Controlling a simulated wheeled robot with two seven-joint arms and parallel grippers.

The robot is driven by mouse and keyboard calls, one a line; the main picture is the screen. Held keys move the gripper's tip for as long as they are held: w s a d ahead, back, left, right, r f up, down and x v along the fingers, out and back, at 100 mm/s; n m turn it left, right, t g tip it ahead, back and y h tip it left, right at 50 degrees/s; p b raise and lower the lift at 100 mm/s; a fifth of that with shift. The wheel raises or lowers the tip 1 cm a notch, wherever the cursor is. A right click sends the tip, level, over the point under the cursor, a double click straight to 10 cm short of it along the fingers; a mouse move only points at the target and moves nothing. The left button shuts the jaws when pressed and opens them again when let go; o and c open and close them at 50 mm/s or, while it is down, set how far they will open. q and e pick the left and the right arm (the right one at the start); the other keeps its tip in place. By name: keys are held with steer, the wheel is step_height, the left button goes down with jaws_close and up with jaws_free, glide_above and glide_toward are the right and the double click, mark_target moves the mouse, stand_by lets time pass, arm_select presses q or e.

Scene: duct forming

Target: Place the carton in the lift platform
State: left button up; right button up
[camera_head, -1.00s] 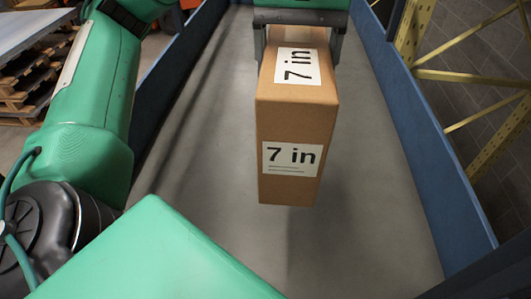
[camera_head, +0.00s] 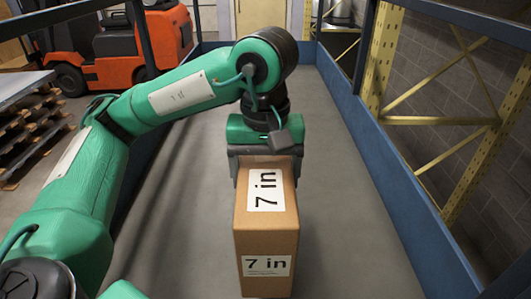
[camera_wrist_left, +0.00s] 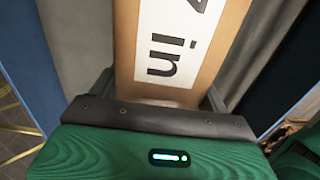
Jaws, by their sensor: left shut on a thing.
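The carton (camera_head: 266,232) is a tall brown box with white "7 in" labels on its top and near face. In the head view it stands upright at the lower middle, over the grey floor of the lift platform (camera_head: 335,240), between the blue side rails. My left gripper (camera_head: 265,172) is shut on the far end of the carton, a finger on each side. The carton (camera_wrist_left: 178,50) also fills the space between the fingers in the left wrist view. Whether its base touches the platform floor is hidden. My right gripper is not in view.
A blue rail (camera_head: 400,180) runs along the right, with yellow racking (camera_head: 380,60) behind it. An orange forklift (camera_head: 110,45) and stacked pallets (camera_head: 30,120) stand outside at left. The platform floor beyond the arm is clear.

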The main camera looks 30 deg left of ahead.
arm_select(q)
steer(key=shift+f+p, duration=0.75)
steer(key=shift+f, duration=4.7)
